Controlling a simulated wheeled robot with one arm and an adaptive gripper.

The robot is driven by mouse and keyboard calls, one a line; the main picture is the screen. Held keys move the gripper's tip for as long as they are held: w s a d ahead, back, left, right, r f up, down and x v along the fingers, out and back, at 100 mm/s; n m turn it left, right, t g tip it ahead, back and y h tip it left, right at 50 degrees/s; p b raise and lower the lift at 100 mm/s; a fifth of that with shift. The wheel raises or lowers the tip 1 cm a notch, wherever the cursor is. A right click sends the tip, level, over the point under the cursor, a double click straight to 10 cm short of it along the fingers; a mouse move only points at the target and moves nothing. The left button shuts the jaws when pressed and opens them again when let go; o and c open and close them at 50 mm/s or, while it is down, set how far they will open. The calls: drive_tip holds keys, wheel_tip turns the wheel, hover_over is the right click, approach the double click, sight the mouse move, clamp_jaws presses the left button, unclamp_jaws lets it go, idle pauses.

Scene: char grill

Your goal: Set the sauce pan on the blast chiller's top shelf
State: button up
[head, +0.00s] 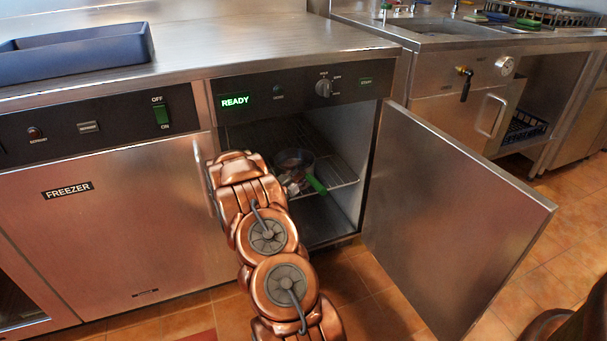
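The blast chiller (297,90) has a lit READY display, and its door (450,210) stands wide open to the right. The sauce pan (296,158), with a green handle (317,185), is inside the chiller at the upper wire shelf (340,168). I cannot tell whether the pan rests on the wires or is just above them. My copper arm reaches in from the front. My gripper (291,186) is at the pan's near side, small and partly hidden by my arm. Whether its fingers are open or shut on the pan does not show.
A freezer (110,215) adjoins the chiller on the left. A blue tray (75,55) lies on the steel counter (230,45) above. A sink unit (450,85) stands at the right. The open door bounds the room right of my arm.

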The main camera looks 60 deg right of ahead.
sight(303, 173)
drive_tip(key=a, duration=0.1)
drive_tip(key=a+p, duration=0.1)
drive_tip(key=a, duration=0.3)
drive_tip(key=shift+w+a, duration=0.2)
drive_tip(key=shift+w, duration=0.05)
drive_tip(key=shift+a+p, duration=0.45)
drive_tip(key=shift+a, duration=0.6)
